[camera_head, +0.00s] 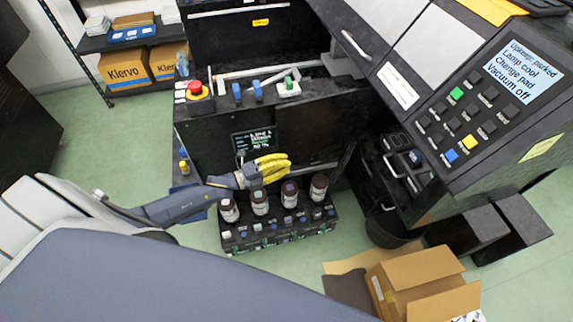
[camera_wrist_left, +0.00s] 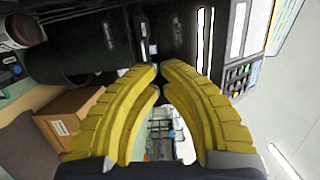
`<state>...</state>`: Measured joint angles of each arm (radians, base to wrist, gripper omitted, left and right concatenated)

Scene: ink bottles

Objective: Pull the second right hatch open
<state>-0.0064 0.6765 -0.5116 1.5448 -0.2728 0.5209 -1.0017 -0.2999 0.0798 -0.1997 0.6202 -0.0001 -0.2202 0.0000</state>
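My left gripper (camera_head: 283,167), with yellow ribbed fingers, is in front of the black machine body, above the row of ink bottles. In the left wrist view the fingertips (camera_wrist_left: 160,68) come together, with no object seen between them. Under the sloping console, an opening (camera_head: 403,160) shows parts inside. I cannot tell for sure which part is the second right hatch. The gripper is left of the opening and apart from the handle. My right gripper is not in view.
Dark ink bottles (camera_head: 290,194) stand in a black rack (camera_head: 270,240) below the gripper. A black bin (camera_head: 392,230) and an open cardboard box (camera_head: 425,275) are on the floor at right. A red button (camera_head: 195,88) is at left. Green floor is free at left.

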